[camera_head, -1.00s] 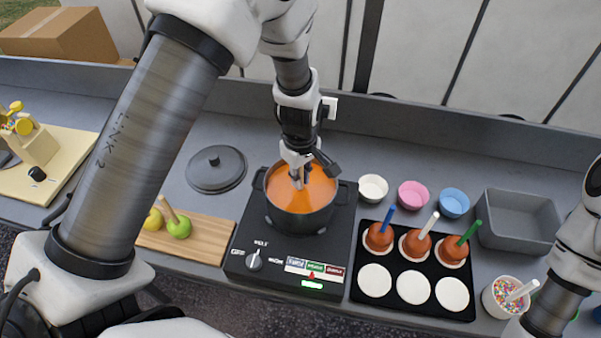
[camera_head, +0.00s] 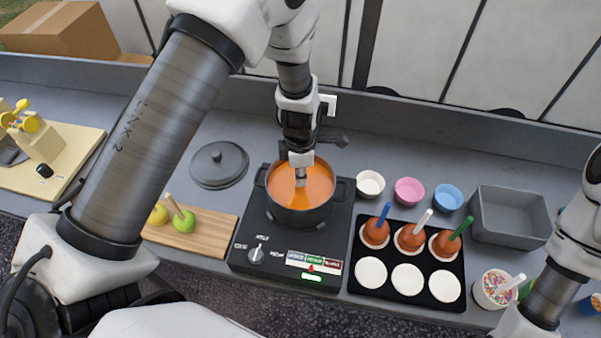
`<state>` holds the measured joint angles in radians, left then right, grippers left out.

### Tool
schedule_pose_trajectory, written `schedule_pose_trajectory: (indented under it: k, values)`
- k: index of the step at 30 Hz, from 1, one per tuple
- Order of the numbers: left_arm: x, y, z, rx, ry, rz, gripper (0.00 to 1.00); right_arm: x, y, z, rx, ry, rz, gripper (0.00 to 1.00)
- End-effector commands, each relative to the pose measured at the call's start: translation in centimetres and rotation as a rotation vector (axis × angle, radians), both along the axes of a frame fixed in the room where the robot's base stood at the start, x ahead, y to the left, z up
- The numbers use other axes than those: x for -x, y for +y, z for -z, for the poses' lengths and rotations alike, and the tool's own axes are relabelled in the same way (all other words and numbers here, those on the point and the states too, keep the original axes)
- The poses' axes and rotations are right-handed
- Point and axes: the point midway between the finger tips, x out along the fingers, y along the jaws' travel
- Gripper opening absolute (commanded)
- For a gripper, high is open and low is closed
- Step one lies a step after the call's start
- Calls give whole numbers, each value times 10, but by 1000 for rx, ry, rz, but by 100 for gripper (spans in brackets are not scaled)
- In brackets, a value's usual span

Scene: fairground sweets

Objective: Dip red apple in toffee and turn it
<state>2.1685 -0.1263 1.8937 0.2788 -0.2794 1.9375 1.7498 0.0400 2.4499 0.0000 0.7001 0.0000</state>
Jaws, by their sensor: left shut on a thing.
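A black pot (camera_head: 330,212) of orange toffee (camera_head: 318,183) stands on the black hot plate (camera_head: 240,262). My left gripper (camera_head: 300,180) reaches down from above into the pot, at the toffee's surface. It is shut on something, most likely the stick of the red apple. The apple itself cannot be seen; the toffee and gripper hide that spot. Only part of my right arm shows at the right edge, and its gripper is out of the picture.
A black tray (camera_head: 358,292) holds several white discs and three coated apples (camera_head: 411,238) on sticks. Small bowls (camera_head: 409,190), a grey bin (camera_head: 510,215) and a sprinkle tub (camera_head: 494,290) stand right. A board (camera_head: 205,240) with green and yellow apples and a pot lid (camera_head: 219,165) are left.

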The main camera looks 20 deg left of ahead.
Motion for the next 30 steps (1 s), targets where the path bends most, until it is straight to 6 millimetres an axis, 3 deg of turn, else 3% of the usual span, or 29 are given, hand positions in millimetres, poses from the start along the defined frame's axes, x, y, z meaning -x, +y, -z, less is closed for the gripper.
schedule_pose_trajectory:
  k: [30]
  values:
    - [-1,0,-68,0,-2,3,0,0,0,0,0,0,0,40]
